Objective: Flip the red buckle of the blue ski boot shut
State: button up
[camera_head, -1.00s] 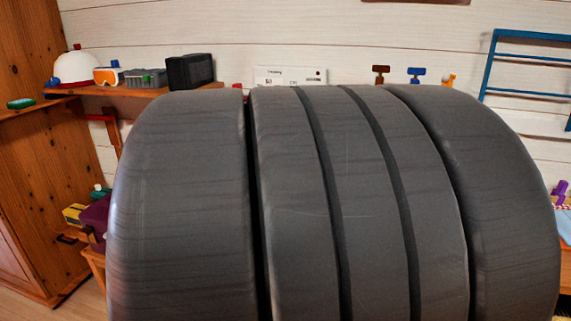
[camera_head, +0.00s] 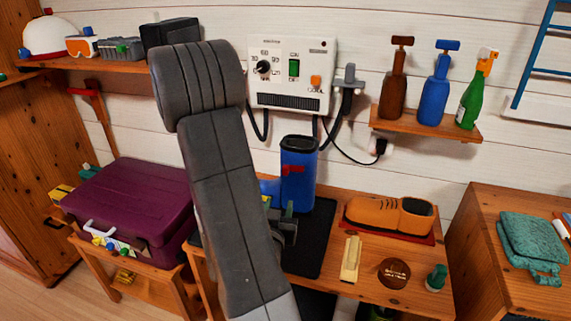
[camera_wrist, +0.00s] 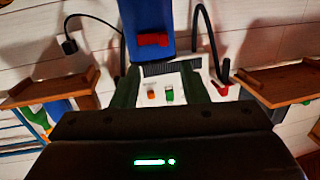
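The blue ski boot (camera_head: 299,180) stands upright on a black mat on the wooden bench, its shaft topped by a dark rim. Its red buckle (camera_head: 292,169) is on the front of the shaft; it also shows in the wrist view (camera_wrist: 153,39), where the boot (camera_wrist: 146,15) hangs in from the top edge. I cannot tell the lever's exact angle. My gripper (camera_head: 287,224) is low in front of the boot, partly hidden by my arm, which also covers part of the boot's foot. In the wrist view its two dark green fingers (camera_wrist: 160,88) stand apart with nothing between them.
A wall unit (camera_head: 290,75) with cables is behind the boot. Bottles stand on a small shelf (camera_head: 425,128) at right. A brown shoe (camera_head: 389,216), a yellow block (camera_head: 350,259) and a brown disc (camera_head: 394,272) lie right of the mat (camera_head: 318,245). A purple case (camera_head: 130,205) is at left.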

aim_at(285, 170)
jog(key=shift+t, duration=0.4)
jog(key=w+p, duration=0.1)
jog(key=w, duration=0.3)
jog(key=w+d+p, duration=0.1)
jog(key=w, duration=0.4)
jog(key=w+p, duration=0.1)
jog(key=w, duration=0.4)
jog(key=shift+w+d+r, duration=0.2)
jog(key=shift+d+r, duration=0.1)
jog(key=shift+r, duration=0.1)
